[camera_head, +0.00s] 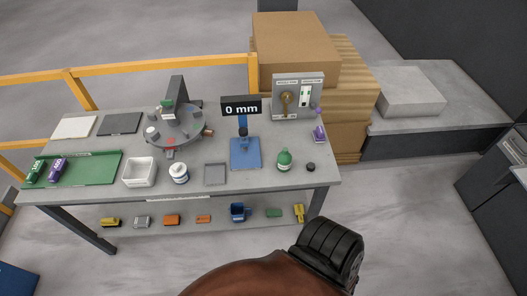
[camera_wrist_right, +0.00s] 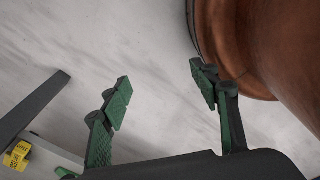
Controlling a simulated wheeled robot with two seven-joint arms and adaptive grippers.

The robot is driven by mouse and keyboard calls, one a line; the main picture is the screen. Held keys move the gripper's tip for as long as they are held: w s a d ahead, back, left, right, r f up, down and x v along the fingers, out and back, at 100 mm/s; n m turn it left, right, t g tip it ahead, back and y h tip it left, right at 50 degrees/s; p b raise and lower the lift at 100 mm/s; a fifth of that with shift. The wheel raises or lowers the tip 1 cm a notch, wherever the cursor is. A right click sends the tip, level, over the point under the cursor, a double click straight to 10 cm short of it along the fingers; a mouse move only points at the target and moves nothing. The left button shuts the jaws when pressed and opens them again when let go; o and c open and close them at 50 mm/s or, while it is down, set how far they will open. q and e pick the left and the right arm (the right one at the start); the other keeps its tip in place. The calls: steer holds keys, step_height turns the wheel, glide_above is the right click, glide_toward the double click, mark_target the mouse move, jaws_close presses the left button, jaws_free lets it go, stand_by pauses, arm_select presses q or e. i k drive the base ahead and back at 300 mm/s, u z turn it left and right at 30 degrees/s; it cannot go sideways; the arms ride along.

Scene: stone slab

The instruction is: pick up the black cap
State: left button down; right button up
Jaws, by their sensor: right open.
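The black cap (camera_head: 310,167) is a small, dark, low round piece. It lies near the right end of the grey workbench (camera_head: 300,186) in the head view, just right of a green bottle (camera_head: 284,161) and apart from it. My right gripper (camera_wrist_right: 162,90) shows in the right wrist view, open with nothing between its green-padded fingers. It hangs over bare floor, and the cap is not in that view. Neither gripper shows in the head view, and my left gripper is in no view.
A blue stand (camera_head: 245,152) with a "0 mm" display stands left of the bottle. A purple item (camera_head: 319,133) and a grey panel (camera_head: 298,96) are behind the cap. A lower shelf (camera_head: 180,232) holds several small parts. Cardboard boxes (camera_head: 295,50) are behind the bench.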

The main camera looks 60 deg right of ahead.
mark_target(311, 166)
steer(key=z, duration=0.05)
steer(key=i, duration=1.5)
steer(key=z, duration=3.25)
